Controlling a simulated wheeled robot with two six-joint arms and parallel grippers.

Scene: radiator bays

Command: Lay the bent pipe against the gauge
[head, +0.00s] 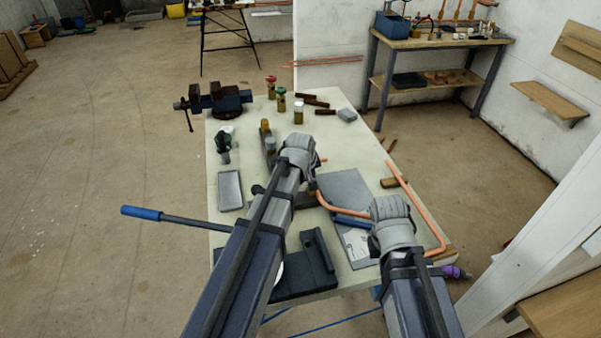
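A bent copper pipe (343,208) lies over the bench between my two arms; its ends are hidden near my grippers. A second, longer bent copper pipe (417,203) runs down the bench's right side and curves in at the near end. My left gripper (299,148) is over the middle of the bench, with a short copper end beside it. My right gripper (391,212) is over the near right part, between the two pipes. The fingers of both are hidden behind the wrists. I cannot tell for certain which object is the gauge; a flat grey plate (345,186) lies between the pipes.
A blue-handled bar (141,213) sticks out past the left edge. A shelved workbench (440,44) stands behind right.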

